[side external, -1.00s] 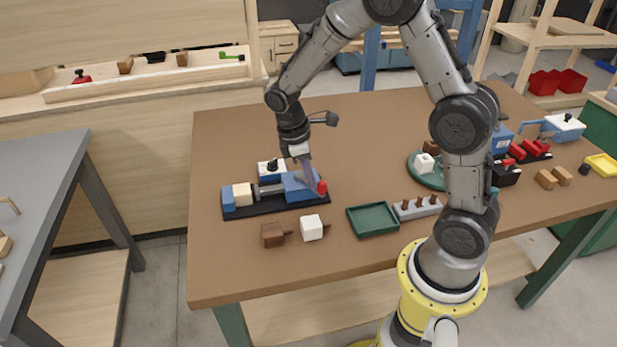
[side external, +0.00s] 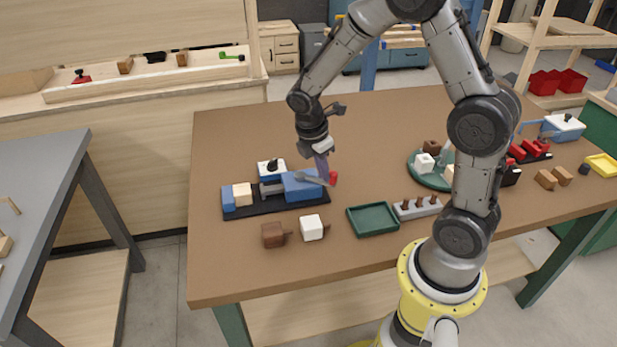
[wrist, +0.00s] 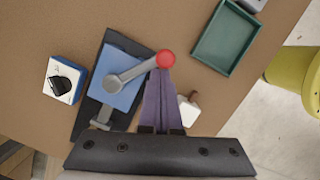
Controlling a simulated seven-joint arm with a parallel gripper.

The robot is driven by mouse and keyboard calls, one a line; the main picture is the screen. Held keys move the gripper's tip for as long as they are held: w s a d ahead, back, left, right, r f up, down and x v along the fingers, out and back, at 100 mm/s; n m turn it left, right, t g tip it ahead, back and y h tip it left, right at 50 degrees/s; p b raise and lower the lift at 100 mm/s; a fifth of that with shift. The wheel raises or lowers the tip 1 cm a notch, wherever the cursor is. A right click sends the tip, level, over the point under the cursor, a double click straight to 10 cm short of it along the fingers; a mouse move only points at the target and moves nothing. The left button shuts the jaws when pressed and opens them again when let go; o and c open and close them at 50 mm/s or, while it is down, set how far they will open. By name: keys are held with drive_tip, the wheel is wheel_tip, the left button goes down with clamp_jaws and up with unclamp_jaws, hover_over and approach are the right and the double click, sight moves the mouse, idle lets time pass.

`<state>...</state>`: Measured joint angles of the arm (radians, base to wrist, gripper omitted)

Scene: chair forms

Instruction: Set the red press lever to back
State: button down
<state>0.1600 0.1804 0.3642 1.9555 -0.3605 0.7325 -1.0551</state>
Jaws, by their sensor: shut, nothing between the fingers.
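The press (side external: 270,203) is a black base with blue blocks, a cream block and a grey rod. Its grey lever arm (side external: 312,180) lies over the large blue block, and the red knob (side external: 333,178) sticks out past the block's right end. In the wrist view, the arm (wrist: 130,75) runs from its pivot to the red knob (wrist: 166,58). My gripper (side external: 324,180) is shut and empty, with its purple fingers pointing down beside the knob. In the wrist view, the fingertips (wrist: 159,74) lie close to the knob end of the lever; I cannot tell whether they touch.
A white-topped box with a black knob (side external: 271,168) stands just behind the press. A brown block (side external: 273,235) and a white block (side external: 312,228) lie in front. A green tray (side external: 372,220) and a grey peg holder (side external: 417,207) are to the right. The table behind my gripper is clear.

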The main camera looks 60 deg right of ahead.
drive_tip(key=d+n, duration=0.2)
drive_tip(key=shift+n+t, duration=0.3)
drive_tip(key=shift+n, duration=0.1)
drive_tip(key=d+n, duration=0.2)
drive_tip(key=shift+w+n+t, duration=0.3)
drive_tip(key=shift+w, duration=0.05)
drive_tip(key=shift+d, duration=0.15)
drive_tip(key=a, duration=0.4)
drive_tip(key=shift+s+a, duration=0.2)
drive_tip(key=shift+s, duration=0.05)
drive_tip(key=v, duration=1)
drive_tip(key=shift+r, duration=0.1)
